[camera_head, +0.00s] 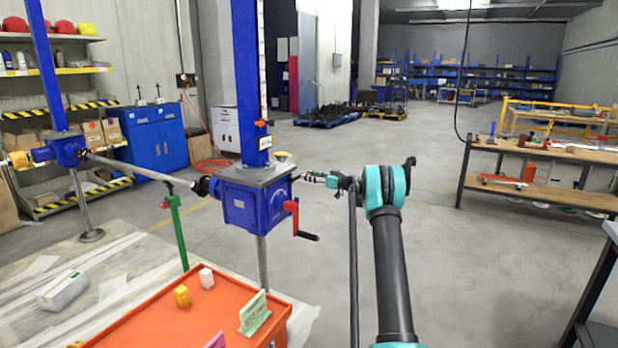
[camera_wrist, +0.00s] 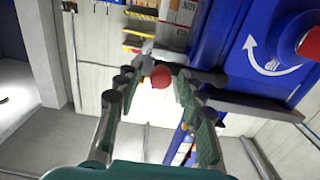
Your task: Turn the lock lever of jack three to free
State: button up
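The nearest jack is a blue gearbox (camera_head: 238,205) under a tall blue column, with a red crank (camera_head: 296,218) on its right side. A small tag (camera_head: 264,143) on the column is too small to read surely. My gripper (camera_head: 308,177) is just right of the gearbox, level with its upper part. In the wrist view, a lever with a red ball knob (camera_wrist: 161,77) and a short grey shaft lies between the fingers of my gripper (camera_wrist: 155,92). The fingers are apart, with gaps beside the knob. The lever does not show clearly in the head view.
The blue housing (camera_wrist: 265,50) with a white curved arrow is close on the right in the wrist view. An orange table (camera_head: 150,325) stands in front, with a green post (camera_head: 180,232) behind it. Another blue jack (camera_head: 65,148) is at left. Open floor lies right.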

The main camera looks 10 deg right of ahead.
jog(key=shift+w+a, duration=0.15)
jog(key=shift+a, duration=0.05)
grip_shut()
dwell(0.4)
